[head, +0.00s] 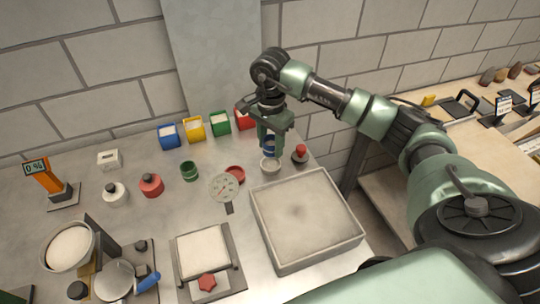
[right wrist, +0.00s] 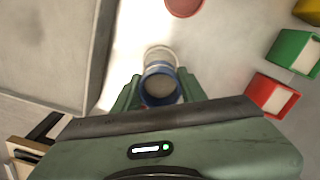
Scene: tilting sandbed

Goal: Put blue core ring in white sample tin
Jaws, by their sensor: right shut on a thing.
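My right gripper (head: 270,144) is shut on the blue core ring (head: 269,151), which also shows between the fingers in the right wrist view (right wrist: 159,102). The fingers partly cover the ring. The white sample tin (head: 270,166) stands upright on the metal table just below the ring in the head view. In the right wrist view the tin (right wrist: 160,53) shows just beyond the ring and is partly hidden by it. I cannot tell whether ring and tin touch. My left gripper is not in view.
The square sandbed (head: 315,257) stands close in front of the tin. A red-topped object (head: 300,153) is right of it; a red tin (head: 235,173) and a dial gauge (head: 223,188) are left. Blue (head: 169,137), yellow, green and red bins line the back.

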